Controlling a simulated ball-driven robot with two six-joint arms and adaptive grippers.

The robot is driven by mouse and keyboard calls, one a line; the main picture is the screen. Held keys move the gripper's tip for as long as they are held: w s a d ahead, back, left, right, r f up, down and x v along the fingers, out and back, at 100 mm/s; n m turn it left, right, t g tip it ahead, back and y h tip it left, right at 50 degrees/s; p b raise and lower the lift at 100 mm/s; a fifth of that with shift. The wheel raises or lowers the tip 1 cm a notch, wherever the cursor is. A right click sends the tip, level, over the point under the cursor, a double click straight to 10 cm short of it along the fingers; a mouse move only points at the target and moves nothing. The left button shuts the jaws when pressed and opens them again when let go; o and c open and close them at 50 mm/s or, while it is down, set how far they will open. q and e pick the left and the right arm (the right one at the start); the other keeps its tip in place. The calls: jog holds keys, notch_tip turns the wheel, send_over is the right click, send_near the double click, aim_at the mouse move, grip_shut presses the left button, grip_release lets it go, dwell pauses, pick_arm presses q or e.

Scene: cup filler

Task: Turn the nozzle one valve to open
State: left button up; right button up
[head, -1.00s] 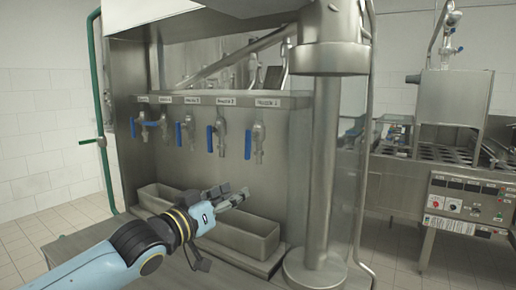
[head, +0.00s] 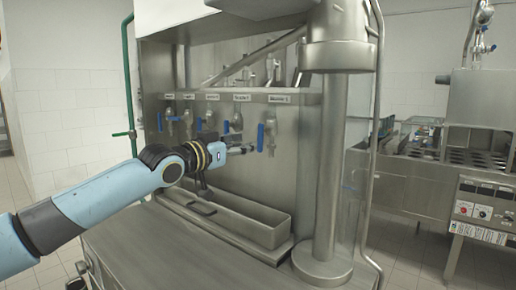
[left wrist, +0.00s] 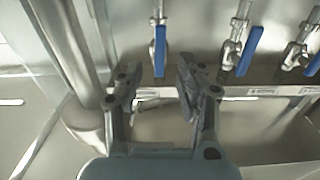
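A row of nozzle valves with blue lever handles runs along the steel back panel. The rightmost valve (head: 271,130) in the head view has its blue handle (head: 260,137) hanging straight down. The label (head: 279,98) above it is too small to read surely. My left gripper (head: 252,148) is close to this handle. In the left wrist view, the same handle (left wrist: 160,50) lies in line with the gap between the two spread, empty fingers of the left gripper (left wrist: 160,72). Contact cannot be told. My right gripper is not in view.
More blue handles (left wrist: 249,50) hang beside this one, the nearest just to its left in the head view. A long steel trough (head: 262,235) lies below the nozzles. A thick steel column (head: 325,170) stands to the right.

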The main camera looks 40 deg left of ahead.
aim_at(259, 140)
pick_arm(q)
jog(key=w, duration=0.6)
jog(key=shift+w+d+b, duration=0.2)
jog(key=shift+d+b, duration=0.05)
jog(key=shift+b, duration=0.1)
grip_shut()
